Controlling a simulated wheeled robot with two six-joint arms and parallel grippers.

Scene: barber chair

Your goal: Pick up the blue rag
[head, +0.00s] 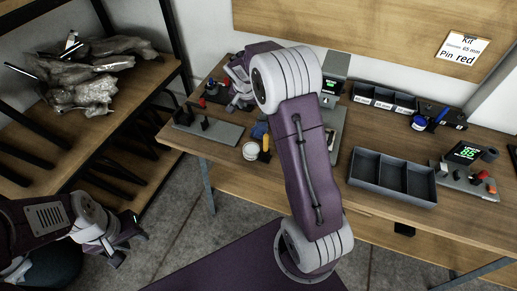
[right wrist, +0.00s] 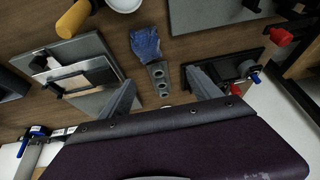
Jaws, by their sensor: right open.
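The blue rag (right wrist: 146,44) lies crumpled on the wooden table in the right wrist view, just beyond a small grey plate with holes (right wrist: 159,78). In the head view it shows as a small blue patch (head: 259,130) beside my right arm. My right gripper (right wrist: 164,88) is open and empty, its fingers on either side of the plate with holes and apart from the rag. In the head view the right gripper (head: 240,88) is over the back left of the table, partly behind its arm. My left gripper (head: 128,243) is open and empty, low at the left, away from the table.
A white round container (head: 250,151) and a yellow handle (head: 265,150) stand near the rag. A grey compartment tray (head: 392,178) is right of my right arm. A shelf with crumpled silvery bags (head: 88,90) stands left. A grey fixture (right wrist: 75,68) lies left of the rag.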

